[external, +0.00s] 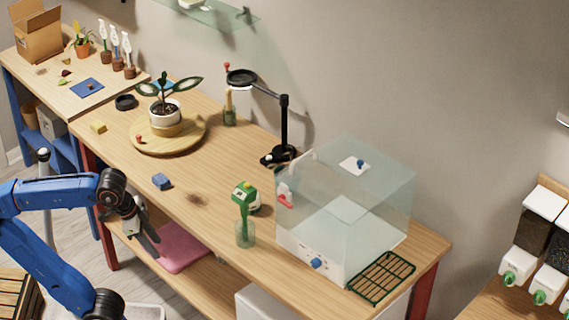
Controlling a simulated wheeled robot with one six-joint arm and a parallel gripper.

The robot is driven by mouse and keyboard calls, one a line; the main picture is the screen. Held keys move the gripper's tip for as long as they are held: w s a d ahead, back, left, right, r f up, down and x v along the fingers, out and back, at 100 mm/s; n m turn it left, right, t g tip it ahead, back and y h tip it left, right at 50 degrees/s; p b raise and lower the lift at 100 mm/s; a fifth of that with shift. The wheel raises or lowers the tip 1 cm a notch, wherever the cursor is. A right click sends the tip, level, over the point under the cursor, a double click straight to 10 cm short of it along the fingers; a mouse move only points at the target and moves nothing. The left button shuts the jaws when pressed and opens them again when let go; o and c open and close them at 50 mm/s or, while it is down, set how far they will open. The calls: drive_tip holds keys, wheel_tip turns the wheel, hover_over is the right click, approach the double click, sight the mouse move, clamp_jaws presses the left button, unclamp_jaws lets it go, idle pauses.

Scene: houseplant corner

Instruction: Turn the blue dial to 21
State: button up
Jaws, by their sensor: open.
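A blue dial (317,263) sits on the white front panel of a clear box (345,200) at the right end of the wooden table. Its markings are too small to read. A second blue knob (361,164) is on a white plate on top of the box. My gripper (150,235) is in front of the table's front edge, at the left, well away from the dial. It is open, with nothing seen between its fingers.
A green-headed tool in a glass jar (245,235) stands left of the box. A potted plant (165,110) stands on a round board (198,138). A black lamp (284,125) stands behind. A green rack (381,277) lies right of the box.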

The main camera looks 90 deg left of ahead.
drive_tip(key=w+a+n+y, duration=0.1)
drive_tip(key=w+n+y, duration=0.65)
drive_tip(key=w, duration=1.35)
drive_tip(key=w+d+m+t+y, duration=0.1)
drive_tip(key=w+d+t+y, duration=0.1)
drive_tip(key=w+d+t, duration=0.45)
drive_tip(key=w+d+m+t+y, duration=0.1)
drive_tip(key=w+d+t+y, duration=0.15)
drive_tip(key=w+d, duration=0.7)
approach(313, 265)
drive_tip(key=shift+n+h, duration=0.25)
drive_tip(key=shift+h, duration=0.05)
drive_tip(key=x, duration=0.8)
drive_tip(key=shift+a+r, duration=0.15)
